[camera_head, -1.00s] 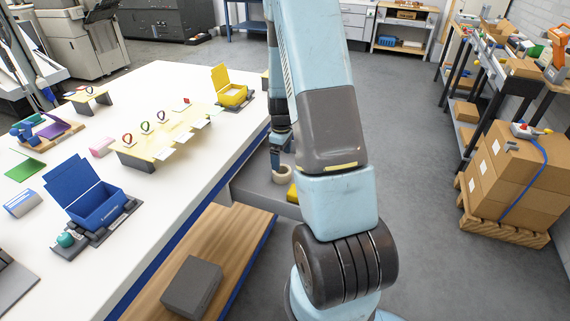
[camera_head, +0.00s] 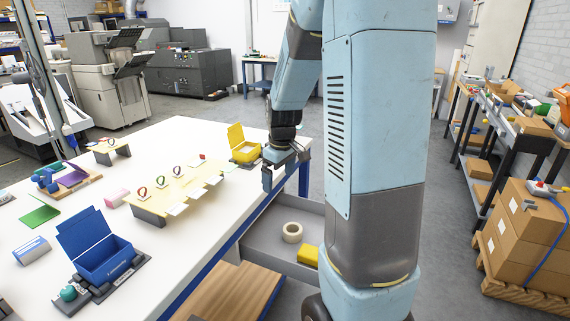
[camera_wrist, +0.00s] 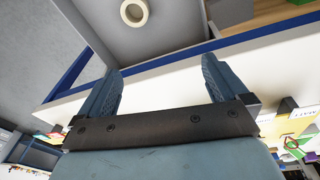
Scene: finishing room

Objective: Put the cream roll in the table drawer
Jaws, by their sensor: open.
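The cream roll (camera_head: 292,233) lies in the open grey table drawer (camera_head: 262,232), with its hole facing up. A yellow item (camera_head: 308,255) is beside it in the drawer, partly hidden by my arm. My gripper (camera_head: 272,176) is above and away from the roll, near the table's far right corner. In the wrist view my gripper (camera_wrist: 163,66) is open with nothing between its fingers. That view also shows the roll (camera_wrist: 134,12) at the top edge on the grey drawer floor (camera_wrist: 160,38), clear of the fingers.
The white table (camera_head: 185,222) holds a yellow box (camera_head: 245,152), a blue box (camera_head: 103,262) and a low stand with rings (camera_head: 170,196). A wooden shelf (camera_head: 235,292) lies under the table. Stacked cartons (camera_head: 520,235) stand at the right. Floor between is clear.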

